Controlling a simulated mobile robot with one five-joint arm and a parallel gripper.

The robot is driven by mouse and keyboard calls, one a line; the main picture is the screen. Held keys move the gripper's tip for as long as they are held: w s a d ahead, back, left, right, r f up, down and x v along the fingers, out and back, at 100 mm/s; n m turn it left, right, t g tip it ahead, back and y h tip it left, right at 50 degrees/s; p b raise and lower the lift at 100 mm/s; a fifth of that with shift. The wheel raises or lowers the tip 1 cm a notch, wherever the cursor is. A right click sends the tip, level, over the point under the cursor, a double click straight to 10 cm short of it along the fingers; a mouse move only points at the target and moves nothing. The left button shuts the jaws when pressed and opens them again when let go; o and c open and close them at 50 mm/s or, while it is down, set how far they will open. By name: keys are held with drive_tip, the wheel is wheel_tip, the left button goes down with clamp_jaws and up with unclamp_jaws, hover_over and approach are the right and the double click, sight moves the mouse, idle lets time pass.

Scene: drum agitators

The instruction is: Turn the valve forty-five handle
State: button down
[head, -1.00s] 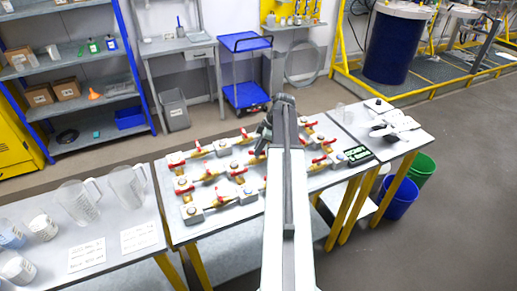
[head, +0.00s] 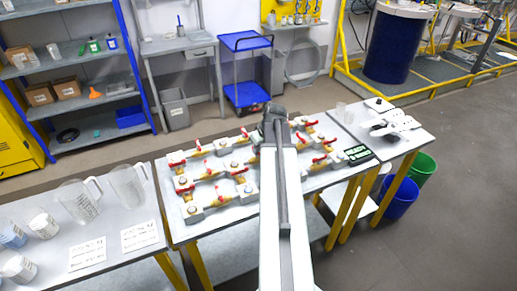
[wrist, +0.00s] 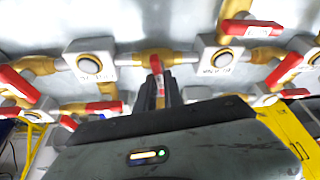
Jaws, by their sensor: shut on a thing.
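Several brass valves with red handles and white blocks stand on the grey table (head: 222,226) in the head view. In the wrist view my gripper (wrist: 167,80) is shut on the red handle (wrist: 156,64) of the middle brass valve (wrist: 158,56). This handle points towards my gripper, across the pipe. White blocks flank this valve, the left block (wrist: 92,64) and the right block (wrist: 221,58). Their labels are too blurred to read, so I cannot tell which valve is forty-five. In the head view my arm hides the gripper and the held handle.
Other red handles are close by, one at the upper right (wrist: 250,29) and one at the left (wrist: 18,84) in the wrist view. A dark green device (head: 358,154) lies at the table's right end. Clear jugs (head: 78,202) stand on the left table.

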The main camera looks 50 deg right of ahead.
drive_tip(key=shift+a+m+h, duration=0.1)
drive_tip(key=shift+m+h, duration=0.3)
drive_tip(key=shift+m, duration=0.8)
drive_tip(key=shift+g, duration=0.3)
drive_tip(key=c, duration=1.5)
unclamp_jaws()
drive_tip(key=shift+o, duration=0.2)
drive_tip(key=p+v, duration=0.7)
drive_tip(key=shift+s+r, duration=0.25)
drive_tip(key=shift+r, duration=0.1)
